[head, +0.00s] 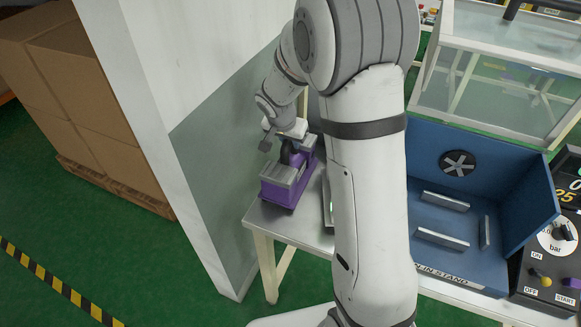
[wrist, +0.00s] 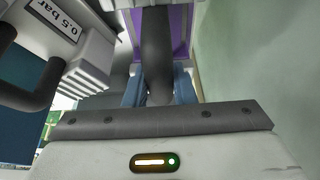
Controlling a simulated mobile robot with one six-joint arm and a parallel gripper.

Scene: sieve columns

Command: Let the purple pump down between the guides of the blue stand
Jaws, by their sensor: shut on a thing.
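The purple pump (head: 279,194) has a grey top and a dark handle. It is at the left end of the metal table in the head view; I cannot tell whether it touches the tabletop. My gripper (head: 289,148) is above it, shut on the handle. In the wrist view the bluish fingers of my gripper (wrist: 159,90) are on either side of the dark handle (wrist: 157,50), with the purple body (wrist: 179,28) behind. The blue stand (head: 520,205) is to the right, beyond my arm. Its silver guides (head: 443,238) stand on its floor with nothing between them.
A grey unit labelled 0.5 bar (wrist: 72,35) is close left of my gripper in the wrist view. A wall (head: 215,150) is close left of the pump. A control panel (head: 552,255) stands right of the stand, and a clear-walled case (head: 500,80) behind it.

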